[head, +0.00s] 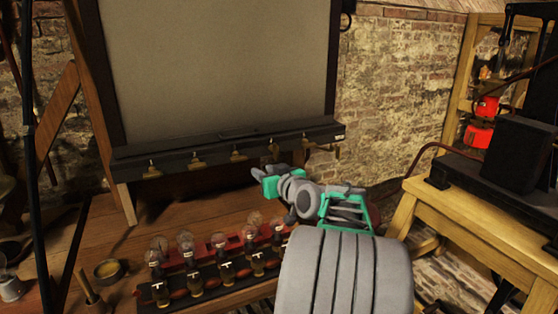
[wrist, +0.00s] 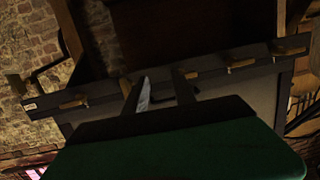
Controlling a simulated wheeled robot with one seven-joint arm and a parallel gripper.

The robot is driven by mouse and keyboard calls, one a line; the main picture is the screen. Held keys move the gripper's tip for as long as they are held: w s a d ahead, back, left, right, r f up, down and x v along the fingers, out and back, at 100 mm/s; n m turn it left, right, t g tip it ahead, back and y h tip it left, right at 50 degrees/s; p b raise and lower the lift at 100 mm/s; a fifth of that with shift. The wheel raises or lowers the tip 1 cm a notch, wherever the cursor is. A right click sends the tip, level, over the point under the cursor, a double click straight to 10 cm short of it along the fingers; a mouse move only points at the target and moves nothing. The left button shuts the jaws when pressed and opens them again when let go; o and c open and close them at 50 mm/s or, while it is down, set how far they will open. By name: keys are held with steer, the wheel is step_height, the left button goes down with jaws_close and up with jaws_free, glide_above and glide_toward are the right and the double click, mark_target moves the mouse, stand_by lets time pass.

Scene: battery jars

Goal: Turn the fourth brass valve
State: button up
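Several brass valves hang in a row under a dark rail (head: 225,146). Counting from the left in the head view, the fourth brass valve (head: 274,149) is just above my gripper (head: 266,181). My gripper reaches in from the lower right, a little below the rail. In the wrist view, the rail (wrist: 270,63) runs across beyond my gripper (wrist: 157,86). Its two dark fingers are apart, with no valve clearly held between them. The finger on the left covers part of the row, and I cannot tell whether either finger touches a valve.
A large grey board (head: 220,65) stands above the rail. Glass-topped jars (head: 186,238) stand on the wooden bench (head: 125,245) below. A wooden table (head: 455,215) with dark equipment is at the right. Air below the rail's left half is open.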

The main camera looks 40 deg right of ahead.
steer(key=m+t+h, duration=0.1)
steer(key=t+h, duration=0.1)
glide_toward(277, 149)
steer(key=w, duration=0.2)
steer(key=x, duration=0.2)
steer(key=p+x, duration=0.1)
steer(key=x, duration=0.4)
steer(key=shift+s+d+p, duration=0.15)
steer(key=shift+d+p, duration=0.15)
steer(key=shift+p, duration=0.05)
steer(key=shift+w+d, duration=0.1)
steer(key=shift+w, duration=0.25)
jaws_close()
